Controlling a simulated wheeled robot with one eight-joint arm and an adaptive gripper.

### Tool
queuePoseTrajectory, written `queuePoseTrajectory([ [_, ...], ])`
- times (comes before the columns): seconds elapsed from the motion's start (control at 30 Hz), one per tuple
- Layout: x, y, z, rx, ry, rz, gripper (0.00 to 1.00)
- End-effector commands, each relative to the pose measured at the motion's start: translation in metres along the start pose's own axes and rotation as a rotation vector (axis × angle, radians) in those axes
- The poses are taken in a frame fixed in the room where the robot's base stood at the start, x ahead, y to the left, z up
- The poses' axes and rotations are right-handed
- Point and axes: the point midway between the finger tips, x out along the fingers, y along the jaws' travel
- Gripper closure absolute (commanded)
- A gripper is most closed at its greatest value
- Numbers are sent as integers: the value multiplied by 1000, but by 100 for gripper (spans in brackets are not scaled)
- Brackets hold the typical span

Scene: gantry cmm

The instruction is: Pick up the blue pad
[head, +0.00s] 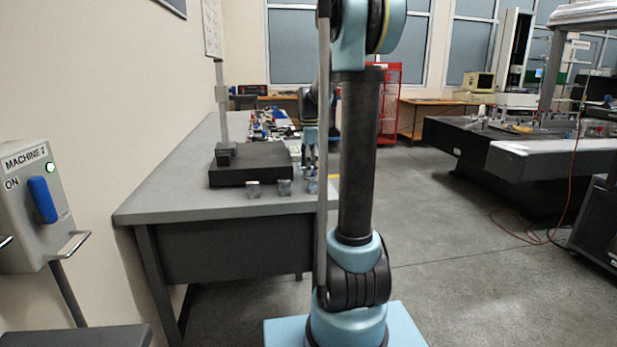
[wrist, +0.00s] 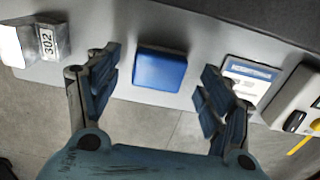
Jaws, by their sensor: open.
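The blue pad (wrist: 160,69) lies near the edge of a grey table, in the upper middle of the wrist view. I cannot make it out in the head view. My gripper (wrist: 160,84) is open, with one finger on each side of the pad in the picture and nothing held between them. Whether the fingertips are level with the pad or above it, I cannot tell. In the head view my gripper (head: 309,165) is over the right side of the table, partly hidden by my arm.
A metal block marked 302 (wrist: 48,42) stands left of the pad. A white-and-blue labelled item (wrist: 246,79) and a pale device (wrist: 297,97) lie to its right. The grey table (head: 180,190) carries a black slab with a stand (head: 250,165).

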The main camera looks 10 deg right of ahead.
Motion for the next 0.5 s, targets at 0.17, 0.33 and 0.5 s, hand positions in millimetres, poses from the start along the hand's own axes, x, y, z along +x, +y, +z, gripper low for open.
queuePoseTrajectory([
  [0.17,14,1,0,0,0,0,27],
  [0.33,15,1,0,0,0,0,27],
  [0.5,15,1,0,0,0,0,45],
])
